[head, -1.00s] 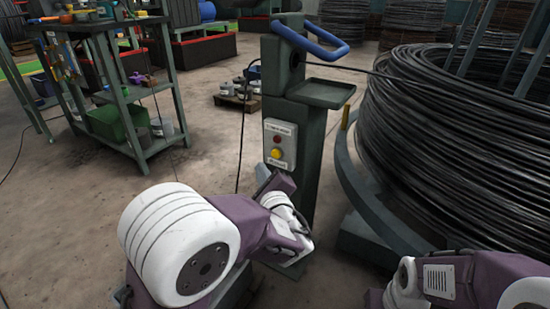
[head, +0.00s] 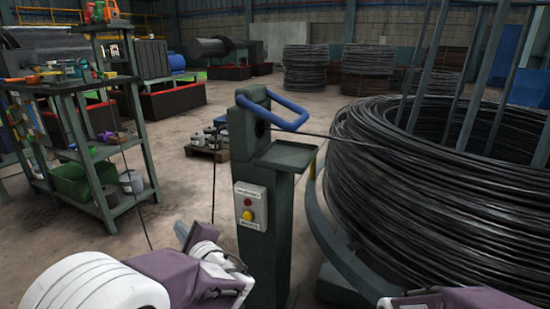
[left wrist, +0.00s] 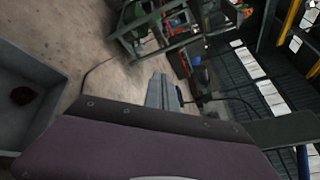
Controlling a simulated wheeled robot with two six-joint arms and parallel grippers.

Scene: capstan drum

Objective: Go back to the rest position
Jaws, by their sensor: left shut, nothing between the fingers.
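My left gripper (head: 190,234) is in front of the green-grey post, left of its button box. It also shows in the left wrist view (left wrist: 161,90), where its fingers are together with nothing between them. My left arm comes in from the lower left. At the lower right only a purple and white part of my right arm shows; its gripper is out of view.
The post (head: 262,225) carries a button box (head: 250,206), a blue handle (head: 280,117) and a small tray (head: 288,155). A large black wire coil (head: 420,170) fills the right. A shelf rack (head: 128,212) stands left. Concrete floor lies between.

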